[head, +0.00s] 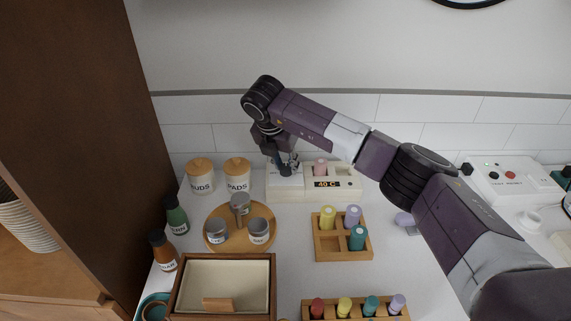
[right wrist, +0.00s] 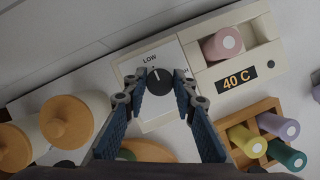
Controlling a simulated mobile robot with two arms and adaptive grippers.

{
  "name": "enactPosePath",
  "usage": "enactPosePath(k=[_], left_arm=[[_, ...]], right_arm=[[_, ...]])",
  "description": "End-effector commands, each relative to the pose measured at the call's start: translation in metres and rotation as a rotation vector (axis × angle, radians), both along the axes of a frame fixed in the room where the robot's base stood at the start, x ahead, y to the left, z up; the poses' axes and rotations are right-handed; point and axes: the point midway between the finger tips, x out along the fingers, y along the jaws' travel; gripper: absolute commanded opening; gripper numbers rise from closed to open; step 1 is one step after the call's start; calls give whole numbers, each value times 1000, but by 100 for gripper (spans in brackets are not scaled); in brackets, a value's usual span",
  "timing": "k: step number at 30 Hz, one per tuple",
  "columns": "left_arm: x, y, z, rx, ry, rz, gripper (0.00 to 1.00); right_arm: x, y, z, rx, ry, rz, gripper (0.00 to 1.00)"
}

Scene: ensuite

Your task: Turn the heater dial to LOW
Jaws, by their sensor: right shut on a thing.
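The heater (head: 347,192) is a cream box against the tiled wall, with an orange display reading 40 C. Its black dial (right wrist: 159,83) sits on a white panel in the right wrist view. The dial's white pointer line points up and slightly left, toward the printed word LOW (right wrist: 150,59). A second label to the right is partly hidden by a fingertip. My right gripper (head: 284,168) reaches down to the heater's left end. In the right wrist view, its two blue fingers (right wrist: 160,79) are shut on the dial from both sides. My left gripper is not in view.
A pink roller (right wrist: 222,44) sits in the heater's well. Two lidded jars (head: 237,180) stand left of the heater. A round tray (head: 240,245) with small tins and a wooden rack (head: 327,247) with rollers stand in front. A white device (head: 510,182) is at right.

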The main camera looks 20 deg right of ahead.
Motion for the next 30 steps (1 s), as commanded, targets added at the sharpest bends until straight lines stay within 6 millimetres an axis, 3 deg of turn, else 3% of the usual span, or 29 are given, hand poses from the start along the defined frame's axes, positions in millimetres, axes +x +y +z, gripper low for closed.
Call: enactPosePath(k=[1,2,6,17,30], left_arm=[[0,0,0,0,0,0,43],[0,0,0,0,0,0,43],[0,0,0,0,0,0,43],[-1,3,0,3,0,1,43],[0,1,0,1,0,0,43]], right_arm=[[0,0,1,1,-1,0,1],[0,0,1,1,-1,0,27],[0,0,1,0,0,1,43],[-1,2,5,1,-1,2,43],[-24,23,83,1,-4,2,43]])
